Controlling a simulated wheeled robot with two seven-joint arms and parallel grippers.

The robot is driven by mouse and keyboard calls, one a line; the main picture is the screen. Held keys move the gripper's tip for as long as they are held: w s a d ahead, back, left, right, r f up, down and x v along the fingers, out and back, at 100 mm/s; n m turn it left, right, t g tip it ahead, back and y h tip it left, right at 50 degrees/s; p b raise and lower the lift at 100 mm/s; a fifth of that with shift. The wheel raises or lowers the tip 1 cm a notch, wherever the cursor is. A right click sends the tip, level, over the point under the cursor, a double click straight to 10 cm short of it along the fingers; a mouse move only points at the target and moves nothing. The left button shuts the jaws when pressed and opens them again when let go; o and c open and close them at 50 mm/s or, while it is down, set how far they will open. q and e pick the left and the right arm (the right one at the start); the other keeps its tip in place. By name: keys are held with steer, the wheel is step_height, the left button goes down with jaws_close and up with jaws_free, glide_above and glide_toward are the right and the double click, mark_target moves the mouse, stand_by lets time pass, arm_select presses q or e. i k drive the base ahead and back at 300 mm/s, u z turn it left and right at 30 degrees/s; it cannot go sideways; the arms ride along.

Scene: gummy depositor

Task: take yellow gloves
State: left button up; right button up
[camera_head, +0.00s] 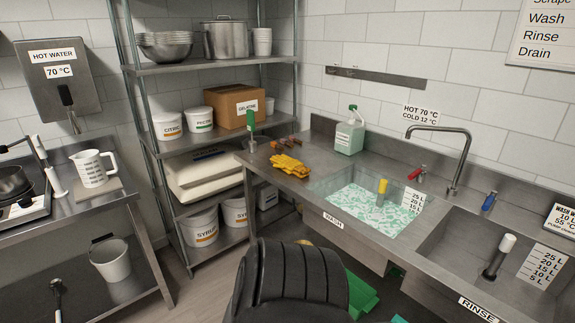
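The yellow gloves (288,165) lie together in a small heap on the steel counter (310,191), left of the wash basin and close to the counter's front edge. Nothing is touching them from above, and they are fully visible. Neither of my grippers shows in the head view. A large dark ribbed shape stands at the bottom middle, in front of the counter; I cannot tell for certain what it is.
Behind the gloves are several small brown items (290,143) and a green-handled tool (251,125). A green-capped bottle (349,134) stands behind the foamy wash basin (357,231). The rinse basin (526,249) is right. A loaded shelf rack (178,142) stands left.

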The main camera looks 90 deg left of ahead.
mark_target(289, 165)
steer(key=u, duration=2.5)
steer(key=i, duration=0.7)
steer(key=u, duration=0.05)
